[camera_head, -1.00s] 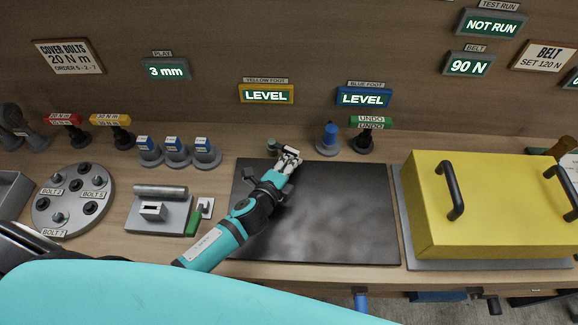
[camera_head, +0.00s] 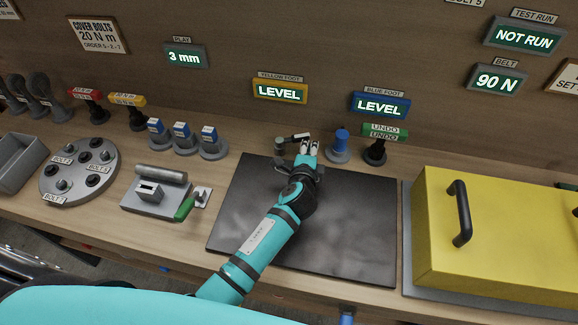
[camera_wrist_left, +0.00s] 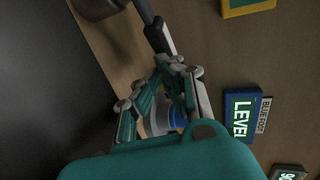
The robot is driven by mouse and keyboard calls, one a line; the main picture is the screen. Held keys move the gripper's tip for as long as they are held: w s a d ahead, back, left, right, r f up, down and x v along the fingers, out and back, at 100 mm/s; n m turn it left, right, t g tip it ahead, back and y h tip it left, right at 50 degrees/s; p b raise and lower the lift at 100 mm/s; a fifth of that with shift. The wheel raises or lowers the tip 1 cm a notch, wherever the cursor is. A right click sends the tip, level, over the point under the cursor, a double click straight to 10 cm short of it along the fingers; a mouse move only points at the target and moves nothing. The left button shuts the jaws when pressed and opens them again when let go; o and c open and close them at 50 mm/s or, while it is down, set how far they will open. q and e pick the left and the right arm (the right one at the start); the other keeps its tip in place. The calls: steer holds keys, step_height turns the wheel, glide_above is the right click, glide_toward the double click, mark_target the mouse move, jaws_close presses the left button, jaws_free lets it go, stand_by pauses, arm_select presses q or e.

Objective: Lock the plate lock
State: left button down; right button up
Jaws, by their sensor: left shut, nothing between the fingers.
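A small grey post with a lever (camera_head: 297,137), which looks like the plate lock, stands at the back edge of the dark plate (camera_head: 345,225). Its lever points right and slightly toward the back wall. My left gripper (camera_head: 310,147) is shut and empty, with its fingertips right beside the lever's free end. In the left wrist view the lever (camera_wrist_left: 155,32) reaches from its round grey post toward the shut fingertips (camera_wrist_left: 172,64). I cannot tell whether they touch. My right gripper is not in view.
A blue knob (camera_head: 341,143) and a black knob with a green UNDO tag (camera_head: 375,152) stand right of the gripper. A yellow cover (camera_head: 500,235) with black handles lies to the right. A grey block with a green handle (camera_head: 185,206) lies left of the plate.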

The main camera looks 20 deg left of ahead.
arm_select(q)
steer(key=shift+w+d, duration=0.1)
steer(key=shift+w, duration=0.4)
steer(key=shift+r, duration=0.1)
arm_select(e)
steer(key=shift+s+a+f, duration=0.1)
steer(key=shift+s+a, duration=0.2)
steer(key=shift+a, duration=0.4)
arm_select(q)
steer(key=shift+w, duration=0.15)
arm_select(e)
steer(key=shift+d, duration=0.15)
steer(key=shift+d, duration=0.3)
arm_select(q)
steer(key=shift+w, duration=0.1)
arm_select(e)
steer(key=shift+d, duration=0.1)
